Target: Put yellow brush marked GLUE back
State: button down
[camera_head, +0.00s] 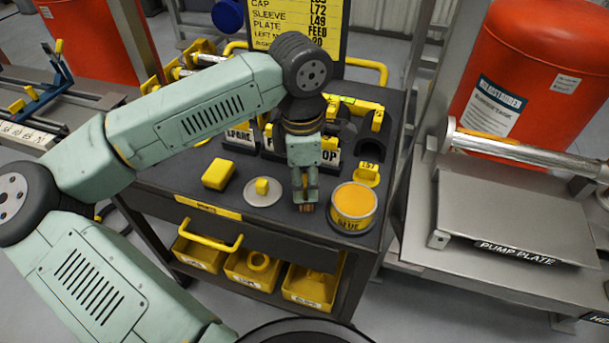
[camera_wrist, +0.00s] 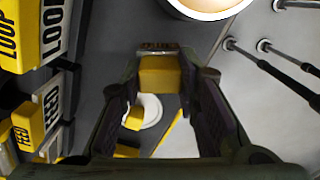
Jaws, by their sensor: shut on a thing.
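My gripper (camera_head: 306,204) points down over the dark cart top, just left of the glue pot. It is shut on the yellow brush (camera_wrist: 160,75), whose yellow block sits between the fingers in the wrist view. Brown bristles (camera_head: 307,208) show below the fingertips. The word GLUE on the brush cannot be read. The round yellow pot marked GLUE (camera_head: 351,222) stands at the cart's front right, with orange-yellow contents; its rim also shows in the wrist view (camera_wrist: 222,12). A pale round disc (camera_head: 252,197) with a yellow knob lies left of the gripper.
A yellow block (camera_head: 218,174) lies left of the disc. A small yellow holder (camera_head: 367,174) stands behind the pot, and labelled stands line the back. A metal bench marked PUMP PLATE (camera_head: 512,225) is at right.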

jog(key=shift+f+b, duration=0.25)
jog(key=shift+b, duration=0.1)
jog(key=c, duration=1.2)
grip_release()
jog(key=shift+r, duration=0.1)
jog(key=shift+r, duration=0.1)
jog(key=shift+r+p, duration=0.25)
jog(key=shift+p, duration=0.2)
notch_tip(320, 180, up, 12)
jog(key=b, duration=0.2)
jog(key=shift+a+f+b, duration=0.15)
jog(key=shift+f+b, duration=0.05)
jog(key=shift+b, duration=0.2)
